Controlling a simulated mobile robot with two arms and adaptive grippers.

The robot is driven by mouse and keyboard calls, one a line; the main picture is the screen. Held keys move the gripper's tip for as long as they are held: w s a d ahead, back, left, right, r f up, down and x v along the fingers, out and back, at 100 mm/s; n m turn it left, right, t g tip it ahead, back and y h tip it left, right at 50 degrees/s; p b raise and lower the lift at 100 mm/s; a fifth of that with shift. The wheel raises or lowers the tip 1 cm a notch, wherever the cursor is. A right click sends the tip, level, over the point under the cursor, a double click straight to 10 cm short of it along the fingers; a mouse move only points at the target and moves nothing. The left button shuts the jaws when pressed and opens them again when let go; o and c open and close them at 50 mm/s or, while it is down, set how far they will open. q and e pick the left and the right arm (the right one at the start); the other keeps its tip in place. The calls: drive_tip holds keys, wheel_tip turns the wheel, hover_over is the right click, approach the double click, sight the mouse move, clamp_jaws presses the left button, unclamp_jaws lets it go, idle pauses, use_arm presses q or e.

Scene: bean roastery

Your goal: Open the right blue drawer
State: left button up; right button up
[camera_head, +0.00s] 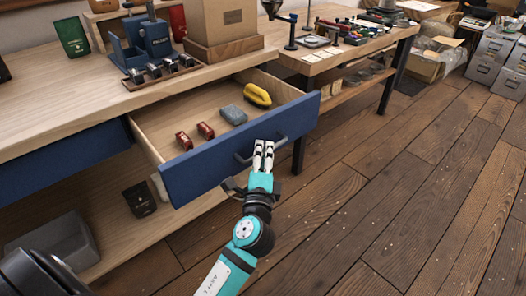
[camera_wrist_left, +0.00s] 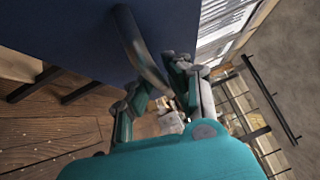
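The right blue drawer (camera_head: 240,151) is pulled well out of the wooden counter. Red items (camera_head: 195,136), a grey block (camera_head: 233,115) and a yellow item (camera_head: 257,95) lie inside. Its dark bar handle (camera_head: 279,139) is on the blue front and shows close up in the left wrist view (camera_wrist_left: 137,42). My left gripper (camera_head: 263,148) is at the handle, its two fingers close together around the bar. In the left wrist view my left gripper (camera_wrist_left: 167,88) has the handle running between its fingertips. The exact contact is partly hidden. My right gripper is not in view.
Another blue drawer front (camera_head: 65,154) to the left is shut. A dark pouch (camera_head: 139,199) and a grey bin (camera_head: 52,244) sit on the lower shelf. A second wooden table (camera_head: 350,50) stands beyond. The wooden floor (camera_head: 400,170) to the right is clear.

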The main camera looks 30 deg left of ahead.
use_arm(q)
drive_tip(key=o, duration=0.4)
drive_tip(key=shift+a+f, duration=0.1)
drive_tip(key=shift+f, duration=0.05)
drive_tip(key=shift+c, duration=0.2)
drive_tip(key=v, duration=1.2)
